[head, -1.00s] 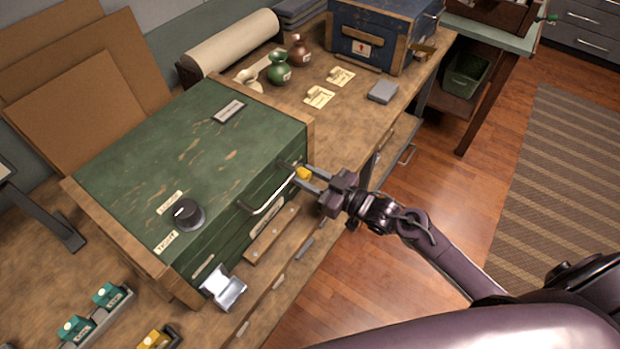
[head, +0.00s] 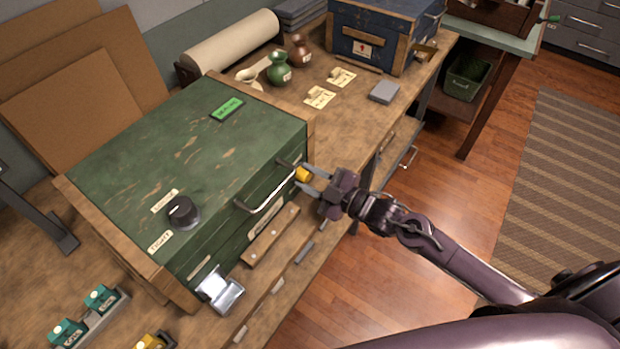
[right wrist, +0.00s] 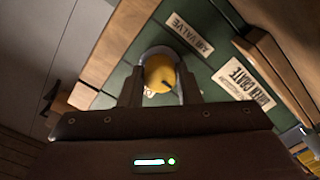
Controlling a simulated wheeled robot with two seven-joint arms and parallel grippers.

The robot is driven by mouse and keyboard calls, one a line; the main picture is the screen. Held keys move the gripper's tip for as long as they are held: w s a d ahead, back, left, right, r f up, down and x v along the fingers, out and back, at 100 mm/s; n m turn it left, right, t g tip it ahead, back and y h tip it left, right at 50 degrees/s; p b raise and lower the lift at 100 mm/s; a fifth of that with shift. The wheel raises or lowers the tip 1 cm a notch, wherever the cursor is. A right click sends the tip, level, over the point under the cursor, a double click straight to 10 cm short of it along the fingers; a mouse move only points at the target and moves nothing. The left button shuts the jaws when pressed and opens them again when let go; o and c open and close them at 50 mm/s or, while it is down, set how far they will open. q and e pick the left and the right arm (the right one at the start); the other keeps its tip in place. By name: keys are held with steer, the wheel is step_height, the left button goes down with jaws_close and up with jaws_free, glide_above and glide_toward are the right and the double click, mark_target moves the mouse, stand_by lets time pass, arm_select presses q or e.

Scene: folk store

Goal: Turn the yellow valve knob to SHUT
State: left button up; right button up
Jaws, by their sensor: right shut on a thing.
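The yellow valve knob (head: 302,174) sits on the front face of the green crate (head: 190,150), near its right end. In the right wrist view the knob (right wrist: 160,74) lies between the two fingers and shows a small dark mark. A pale label (right wrist: 190,35) reading "AIR VALVE" is beside it. My right gripper (head: 304,175) is shut on the knob, reaching in from the right. A small display (head: 227,108) on the crate lid glows green; its text is too small to read. My left gripper is not in view.
A metal handle (head: 268,192) and a silver latch (head: 220,289) stick out from the crate front, left of my gripper. A black dial (head: 183,211) is on the lid. Bottles (head: 279,70), cards and a blue chest (head: 380,35) stand behind.

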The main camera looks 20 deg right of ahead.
stand_by(0.4)
steer(key=o, duration=1)
steer(key=shift+c, duration=0.2)
steer(key=b+v, duration=0.1)
steer(key=v, duration=0.6)
steer(key=shift+s+d, duration=0.2)
steer(key=shift+s, duration=0.1)
